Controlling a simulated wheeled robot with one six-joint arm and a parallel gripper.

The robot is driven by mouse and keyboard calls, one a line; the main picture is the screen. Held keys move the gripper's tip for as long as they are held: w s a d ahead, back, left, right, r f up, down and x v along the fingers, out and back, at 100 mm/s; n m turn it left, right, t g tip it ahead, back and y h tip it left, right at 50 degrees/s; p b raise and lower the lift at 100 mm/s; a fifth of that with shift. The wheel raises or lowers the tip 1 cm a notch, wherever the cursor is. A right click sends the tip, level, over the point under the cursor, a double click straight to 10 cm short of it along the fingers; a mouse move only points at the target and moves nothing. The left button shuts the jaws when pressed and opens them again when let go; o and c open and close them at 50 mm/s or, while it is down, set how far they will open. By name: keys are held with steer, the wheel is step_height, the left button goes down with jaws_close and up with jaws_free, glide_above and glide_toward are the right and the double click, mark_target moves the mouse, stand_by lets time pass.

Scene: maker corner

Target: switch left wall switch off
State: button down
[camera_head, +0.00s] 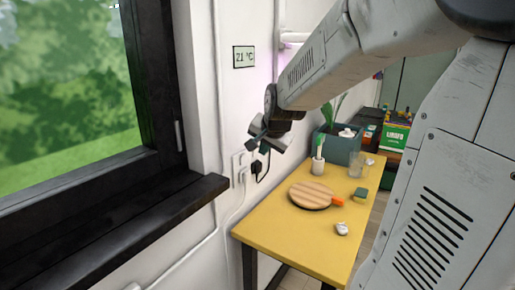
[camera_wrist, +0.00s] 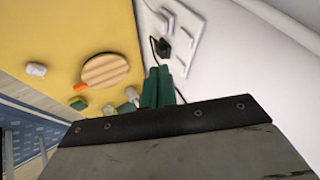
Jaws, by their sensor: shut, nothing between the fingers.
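A white wall panel (camera_head: 238,170) is on the white wall just above the table's far-left corner. It also shows at the top of the wrist view (camera_wrist: 193,38), with pale switch shapes on it. Which shape is the left switch, and its on or off position, I cannot make out. My gripper (camera_head: 257,148) is close to the wall, just above and to the right of the panel in the head view. Its green fingers (camera_wrist: 160,88) are together with nothing between them. In the wrist view they lie below the panel, and I cannot tell whether they touch the wall.
A black plug (camera_head: 256,167) with a hanging cable sits beside the switches. The yellow table (camera_head: 285,236) holds a round wooden board (camera_head: 311,194), a sponge (camera_head: 360,194), a glass (camera_head: 356,170) and a planter (camera_head: 342,148). A dark window sill (camera_head: 150,215) juts out at left.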

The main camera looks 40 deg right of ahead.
mark_target(245, 154)
steer(key=w+f, duration=0.5)
steer(key=w, duration=0.3)
steer(key=shift+f, duration=0.15)
steer(key=shift+w, duration=0.15)
steer(key=shift+w, duration=0.2)
steer(key=shift+r, duration=0.9)
